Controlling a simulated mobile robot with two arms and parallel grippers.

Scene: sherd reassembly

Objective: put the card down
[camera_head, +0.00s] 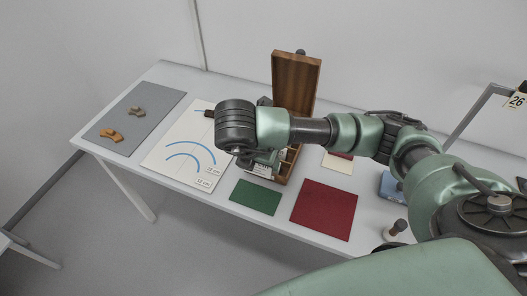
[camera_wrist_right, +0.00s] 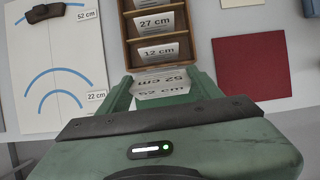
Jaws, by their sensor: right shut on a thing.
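My right gripper (camera_wrist_right: 163,82) is shut on a folded white card (camera_wrist_right: 161,90) marked 52 cm; its text shows both upright and upside down in the right wrist view. The card is at the near end of the wooden box (camera_wrist_right: 125,32), which holds cards reading 27 cm (camera_wrist_right: 155,22) and 12 cm (camera_wrist_right: 158,50). I cannot tell whether the held card touches anything. In the head view the right gripper (camera_head: 266,158) is beside the open box (camera_head: 296,85), with the card mostly hidden. My left gripper is not in view.
A white sheet (camera_head: 170,150) with blue arcs and a dark piece (camera_wrist_right: 50,12) lies left of the box. A grey mat (camera_head: 140,118) with two sherds lies farther left. A green mat (camera_head: 255,197) and red mat (camera_head: 323,209) lie at the table's front edge.

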